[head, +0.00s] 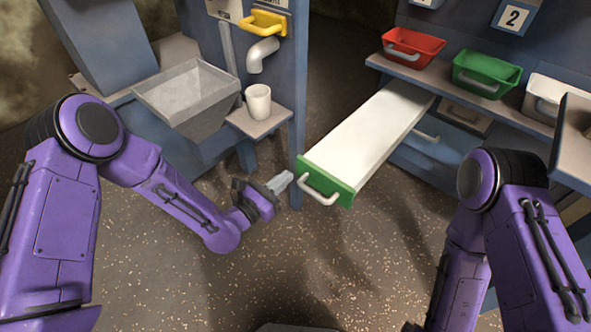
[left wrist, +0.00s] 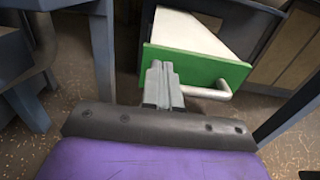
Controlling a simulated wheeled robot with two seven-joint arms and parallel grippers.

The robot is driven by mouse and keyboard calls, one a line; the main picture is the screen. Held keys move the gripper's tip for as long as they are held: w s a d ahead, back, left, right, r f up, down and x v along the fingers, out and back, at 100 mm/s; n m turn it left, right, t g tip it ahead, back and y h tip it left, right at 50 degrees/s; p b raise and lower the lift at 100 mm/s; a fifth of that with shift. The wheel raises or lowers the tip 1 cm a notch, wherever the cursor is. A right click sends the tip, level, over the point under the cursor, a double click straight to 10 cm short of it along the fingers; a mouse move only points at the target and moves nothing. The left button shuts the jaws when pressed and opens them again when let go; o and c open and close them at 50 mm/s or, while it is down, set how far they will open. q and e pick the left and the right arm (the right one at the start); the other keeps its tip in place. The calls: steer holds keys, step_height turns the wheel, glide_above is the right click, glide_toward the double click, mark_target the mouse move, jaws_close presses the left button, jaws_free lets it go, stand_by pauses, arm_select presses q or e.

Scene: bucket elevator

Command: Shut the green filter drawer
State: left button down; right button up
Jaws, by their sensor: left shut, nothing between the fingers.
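The green filter drawer (head: 345,191) is pulled far out of the blue cabinet at the right. It has a green front with a pale bar handle (head: 320,188) and a long white body (head: 372,130). My left gripper (head: 287,178) is shut and empty, just left of the green front. In the left wrist view its shut fingers (left wrist: 162,75) overlap the left part of the green front (left wrist: 205,68); I cannot tell whether they touch it. My right arm shows at the lower right, but its gripper is out of the picture.
Red (head: 412,47), green (head: 485,75) and white bins line the shelf above the drawer. The floor in front is clear.

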mark_target(303, 163)
arm_select(q)
steer(key=x, duration=0.5)
steer(key=shift+b, duration=0.4)
